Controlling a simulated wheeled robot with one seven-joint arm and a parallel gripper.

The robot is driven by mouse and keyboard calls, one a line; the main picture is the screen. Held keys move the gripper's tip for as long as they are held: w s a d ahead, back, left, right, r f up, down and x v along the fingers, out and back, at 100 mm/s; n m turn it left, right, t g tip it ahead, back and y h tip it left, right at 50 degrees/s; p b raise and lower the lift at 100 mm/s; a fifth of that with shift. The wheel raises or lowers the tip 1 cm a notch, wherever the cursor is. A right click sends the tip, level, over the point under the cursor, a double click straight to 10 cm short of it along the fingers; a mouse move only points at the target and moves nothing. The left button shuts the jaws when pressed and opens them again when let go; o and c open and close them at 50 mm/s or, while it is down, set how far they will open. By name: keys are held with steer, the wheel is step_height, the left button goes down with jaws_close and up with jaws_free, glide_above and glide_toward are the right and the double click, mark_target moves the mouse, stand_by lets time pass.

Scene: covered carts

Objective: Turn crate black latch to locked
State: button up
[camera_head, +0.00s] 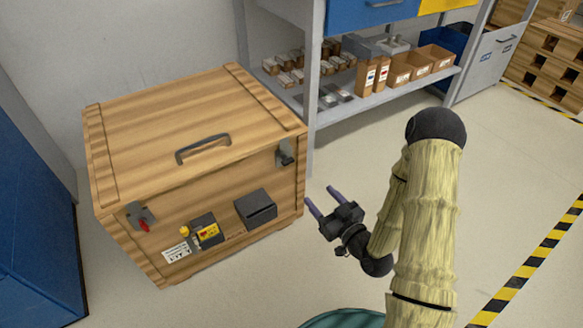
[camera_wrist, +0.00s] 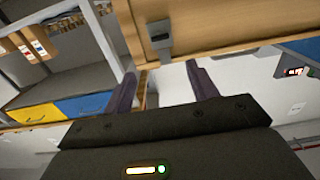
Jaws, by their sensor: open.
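A wooden crate (camera_head: 150,120) with a shut-looking lid stands on the floor at the left. The black latch (camera_head: 286,155) is a dark lever on a grey plate, high at the right end of its front face. In the wrist view the black latch (camera_wrist: 160,36) hangs at top centre, beyond the fingertips. My gripper (camera_head: 320,197) is open and empty, in front of the crate's right end and apart from it. In the wrist view its two purple fingers (camera_wrist: 160,75) are spread, with the latch apart from them. I cannot tell the latch's exact setting.
A second latch with a red lever (camera_head: 142,222) is at the front's left. A black box (camera_head: 256,209) and a yellow-labelled unit (camera_head: 206,231) sit on the front face. A grey shelf (camera_head: 345,108) with cartons stands behind, right. A blue cabinet (camera_head: 35,190) is left. Floor at right is clear.

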mark_target(290, 163)
steer(key=b+x, duration=0.5)
steer(key=x, duration=1)
steer(key=shift+s, duration=0.1)
steer(key=shift+w+a, duration=0.2)
steer(key=shift+w, duration=0.1)
steer(key=c, duration=1)
